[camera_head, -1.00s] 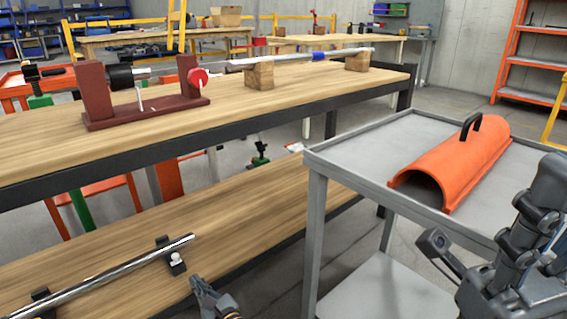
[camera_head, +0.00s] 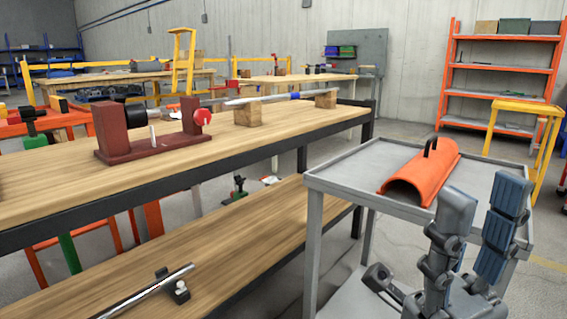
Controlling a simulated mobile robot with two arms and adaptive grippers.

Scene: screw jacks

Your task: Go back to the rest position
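My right gripper (camera_head: 478,225) is at the lower right of the head view, its two padded fingers raised and spread wide apart with nothing between them. It shows in front of the grey cart (camera_head: 345,178). An orange half-round cover (camera_head: 420,172) with a black handle lies on the cart's top, behind the gripper. My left gripper is out of the picture. A dark red screw jack stand (camera_head: 150,145) with a red knob stands on the workbench. A metal rod (camera_head: 262,98) with a blue band rests on two wooden blocks (camera_head: 248,115).
The wooden workbench (camera_head: 80,185) has a lower shelf (camera_head: 235,235) holding another metal rod (camera_head: 150,293) on small black supports. The cart stands close to the bench's right side. An orange rack (camera_head: 500,68) and a yellow stand (camera_head: 520,108) are at the back right.

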